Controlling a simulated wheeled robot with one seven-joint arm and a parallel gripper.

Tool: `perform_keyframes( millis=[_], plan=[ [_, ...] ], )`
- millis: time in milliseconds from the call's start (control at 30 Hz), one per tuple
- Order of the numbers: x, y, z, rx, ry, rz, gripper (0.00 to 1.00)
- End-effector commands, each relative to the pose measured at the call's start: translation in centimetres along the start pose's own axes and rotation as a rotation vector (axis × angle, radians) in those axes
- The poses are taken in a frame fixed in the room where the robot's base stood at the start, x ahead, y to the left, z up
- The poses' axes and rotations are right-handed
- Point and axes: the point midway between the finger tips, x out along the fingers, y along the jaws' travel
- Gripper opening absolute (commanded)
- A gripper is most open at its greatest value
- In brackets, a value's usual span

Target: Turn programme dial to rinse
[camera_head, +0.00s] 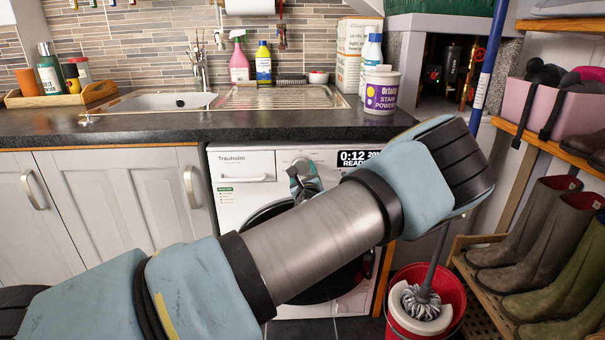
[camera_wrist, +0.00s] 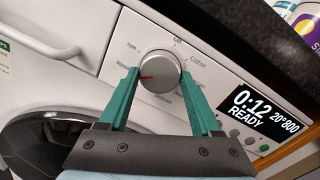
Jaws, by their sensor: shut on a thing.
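The programme dial (camera_wrist: 160,72) is a round silver knob with a red pointer mark on the washing machine's white front panel. The display (camera_wrist: 263,113) reads 0:12, 20°, 800, READY. In the head view the washing machine (camera_head: 240,190) stands under the worktop, and my arm covers much of it.
The dark worktop (camera_head: 150,122) overhangs the machine. A stain powder tub (camera_head: 381,96) stands near its front edge. A red mop bucket (camera_head: 400,320) is on the floor at right, beside a rack of wellies (camera_head: 525,235). White cupboards (camera_head: 110,190) are at left.

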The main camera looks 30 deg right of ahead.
Motion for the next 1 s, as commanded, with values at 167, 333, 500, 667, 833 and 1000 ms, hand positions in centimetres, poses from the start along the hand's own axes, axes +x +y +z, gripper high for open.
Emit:
perform_keyframes(
  millis=[167, 333, 500, 667, 833, 1000],
  plan=[
    [0.04, -0.02, 0.06, 0.060, -0.006, -0.004, 0.09],
    [0.06, -0.02, 0.14, 0.087, -0.008, -0.005, 0.09],
    [0.07, -0.01, 0.16, 0.093, -0.008, -0.005, 0.09],
    [0.07, -0.01, 0.16, 0.092, -0.008, -0.005, 0.09],
    [0.06, -0.01, 0.14, 0.091, -0.008, -0.005, 0.74],
    [0.03, 0.01, 0.07, 0.091, -0.006, -0.004, 0.93]
  ],
)
